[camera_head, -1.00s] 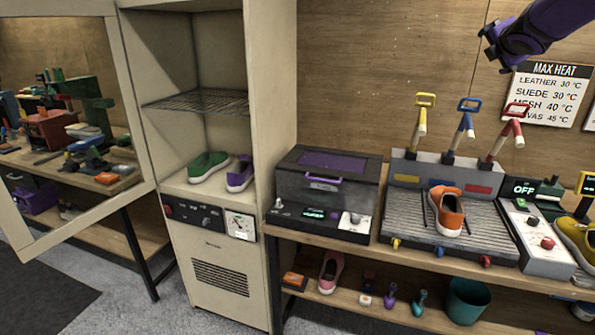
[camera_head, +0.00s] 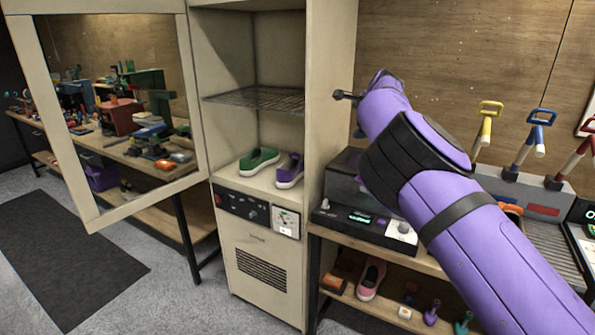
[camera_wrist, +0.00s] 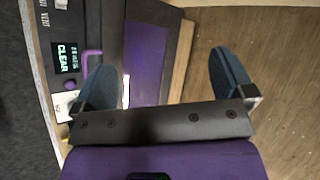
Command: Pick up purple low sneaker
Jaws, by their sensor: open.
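The purple low sneaker (camera_head: 289,171) stands on the floor of the open cream cabinet (camera_head: 330,100), at the right side, beside a green sneaker (camera_head: 258,161). My gripper (camera_head: 350,96) is at the end of my purple arm, in front of the wooden wall and right of the cabinet opening, well apart from the purple sneaker. In the wrist view my gripper (camera_wrist: 168,80) shows two blue-grey fingers spread wide with nothing held between them. The purple sneaker does not show in the wrist view.
A wire shelf (camera_head: 255,98) spans the cabinet above the sneakers. The cabinet door (camera_head: 118,110) with its pane hangs open to the left. A dark box machine (camera_head: 345,185) stands right of the cabinet, partly hidden by my arm. A pink sneaker (camera_head: 370,278) lies on the lower shelf.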

